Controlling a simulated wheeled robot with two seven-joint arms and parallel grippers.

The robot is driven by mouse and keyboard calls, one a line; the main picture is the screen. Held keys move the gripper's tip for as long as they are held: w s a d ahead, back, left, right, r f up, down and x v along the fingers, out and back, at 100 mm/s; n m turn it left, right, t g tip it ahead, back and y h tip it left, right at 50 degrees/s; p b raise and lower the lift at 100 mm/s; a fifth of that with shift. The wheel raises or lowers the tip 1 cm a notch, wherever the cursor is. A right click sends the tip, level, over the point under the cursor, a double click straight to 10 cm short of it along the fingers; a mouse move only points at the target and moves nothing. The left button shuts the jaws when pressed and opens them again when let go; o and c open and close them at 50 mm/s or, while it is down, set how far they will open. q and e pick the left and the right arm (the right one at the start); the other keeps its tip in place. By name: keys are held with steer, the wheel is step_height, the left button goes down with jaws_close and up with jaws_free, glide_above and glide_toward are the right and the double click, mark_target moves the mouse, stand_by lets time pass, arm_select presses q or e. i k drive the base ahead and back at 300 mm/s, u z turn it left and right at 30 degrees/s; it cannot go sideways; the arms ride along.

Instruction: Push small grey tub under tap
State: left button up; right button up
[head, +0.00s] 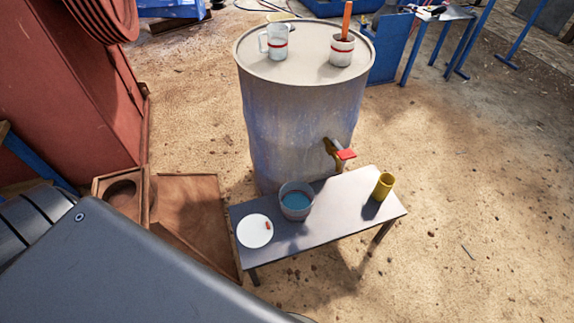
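The small grey tub (297,215) stands upright on a low dark bench (330,218), close to the barrel's foot. It has a blue interior, which may be liquid. The brass tap (333,152) with a red handle (346,154) sticks out of the front of a large grey barrel (290,130). The tub is to the left of the tap, not directly below the spout. Neither of my grippers is in view. A large dark grey part of my own body fills the lower left.
A white disc (250,236) with a small orange item (268,226) lies left of the tub. A yellow cup (384,187) stands at the bench's right. A brown wooden box (190,210) lies left. Sandy ground right is open.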

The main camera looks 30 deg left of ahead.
mark_target(297, 199)
steer(key=z, duration=0.05)
steer(key=k, duration=0.55)
steer(key=u, duration=0.5)
steer(key=i, duration=0.5)
